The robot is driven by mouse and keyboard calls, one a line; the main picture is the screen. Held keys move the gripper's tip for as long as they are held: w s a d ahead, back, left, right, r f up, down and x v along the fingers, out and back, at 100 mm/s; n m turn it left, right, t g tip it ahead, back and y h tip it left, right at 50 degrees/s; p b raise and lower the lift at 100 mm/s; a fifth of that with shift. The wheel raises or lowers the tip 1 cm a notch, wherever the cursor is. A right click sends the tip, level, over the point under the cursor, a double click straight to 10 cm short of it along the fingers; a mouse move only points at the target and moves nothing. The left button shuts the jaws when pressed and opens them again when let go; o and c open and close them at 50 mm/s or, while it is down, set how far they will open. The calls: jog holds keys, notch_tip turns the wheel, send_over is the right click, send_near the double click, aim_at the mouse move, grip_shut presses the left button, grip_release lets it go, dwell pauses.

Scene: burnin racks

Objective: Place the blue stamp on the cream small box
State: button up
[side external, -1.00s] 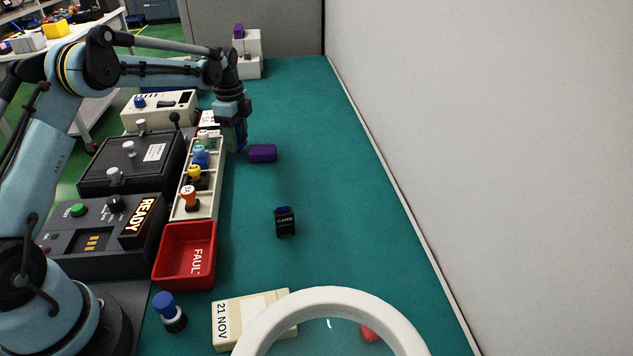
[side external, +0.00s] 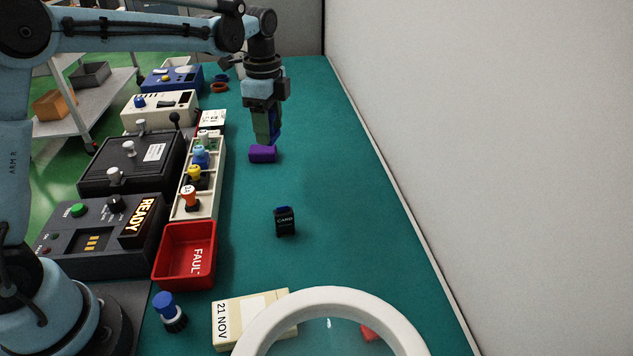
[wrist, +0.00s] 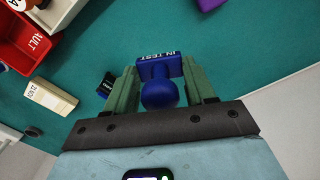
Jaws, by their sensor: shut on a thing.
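My gripper (side external: 266,138) hangs above the green mat, just over a purple block (side external: 262,154). Its green fingers are shut on a blue stamp (wrist: 158,88) with a round knob and the words IN TEST on its block. A sliver of the stamp's blue shows between the fingers in the side view (side external: 275,124). The cream small box (side external: 236,315), marked 21 NOV, lies on the mat at the front, far from my gripper. A white ring partly covers its right end. The box also shows at left in the wrist view (wrist: 50,97).
A red FAULT bin (side external: 170,275), a cream rack (side external: 182,212) of coloured stamps and dark consoles line the left. The white ring (side external: 335,294) fills the front. The right side of the mat is clear.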

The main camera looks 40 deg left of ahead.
jog(key=s+d+r, duration=0.1)
jog(key=s+d, duration=0.3)
jog(key=d, duration=0.4)
jog(key=m, duration=0.4)
send_near(253, 315)
jog(key=shift+f, duration=2.95)
jog(key=shift+f, duration=0.1)
jog(key=o, duration=1.1)
jog(key=shift+o, duration=0.2)
